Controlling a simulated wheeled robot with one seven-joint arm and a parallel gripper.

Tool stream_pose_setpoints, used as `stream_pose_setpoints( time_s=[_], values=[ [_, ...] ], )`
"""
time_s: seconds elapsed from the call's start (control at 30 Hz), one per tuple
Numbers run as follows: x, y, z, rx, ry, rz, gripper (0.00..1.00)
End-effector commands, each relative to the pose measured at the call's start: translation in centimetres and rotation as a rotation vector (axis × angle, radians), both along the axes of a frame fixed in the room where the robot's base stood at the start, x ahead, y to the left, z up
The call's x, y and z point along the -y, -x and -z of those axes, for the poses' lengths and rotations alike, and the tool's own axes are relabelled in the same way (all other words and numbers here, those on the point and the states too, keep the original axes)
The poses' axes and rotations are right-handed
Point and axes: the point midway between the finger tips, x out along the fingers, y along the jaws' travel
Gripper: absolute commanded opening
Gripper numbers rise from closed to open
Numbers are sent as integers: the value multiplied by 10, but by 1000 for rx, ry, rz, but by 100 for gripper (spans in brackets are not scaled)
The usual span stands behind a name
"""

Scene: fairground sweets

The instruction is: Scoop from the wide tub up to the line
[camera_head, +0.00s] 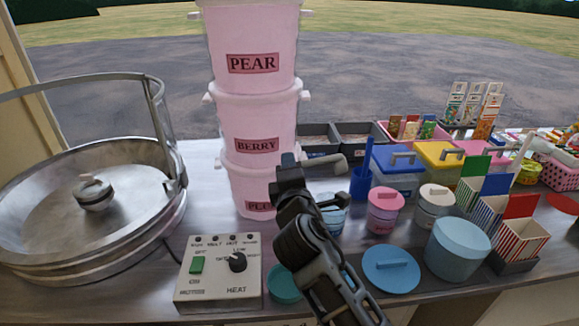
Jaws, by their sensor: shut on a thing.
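A wide light-blue tub (458,258) stands at the front right of the counter; its top shows a pale blue surface, and I cannot tell whether that is its contents. A round blue lid (391,270) with a handle lies flat to its left. My gripper (300,165) is up in front of the stacked pink buckets, well left of the wide tub. It is shut on a grey-beige thing (328,162) that juts to the right, perhaps a scoop; its shape is mostly hidden by my arm. No fill line can be made out.
Stacked pink buckets (252,105) stand behind my gripper. A steel floss pan (60,215) and a heat control box (220,277) are at left. A small pink tub (383,212), a grey lidded tub (433,207) and striped boxes (515,240) crowd the right.

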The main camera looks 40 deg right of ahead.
Motion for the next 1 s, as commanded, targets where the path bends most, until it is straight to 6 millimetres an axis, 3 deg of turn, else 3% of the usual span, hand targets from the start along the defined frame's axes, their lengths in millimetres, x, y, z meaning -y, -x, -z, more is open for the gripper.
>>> stream_pose_setpoints(
  time_s=[0.17,0.3,0.5,0.8,1.0],
  values=[
    [25,7,-2,70,-99,17,3],
    [58,20,-10,244,-351,11,3],
    [85,37,-28,521,-798,-42,3],
    [108,62,-61,773,-1331,-117,3],
    [112,75,-79,817,-1502,-149,3]
  ],
)
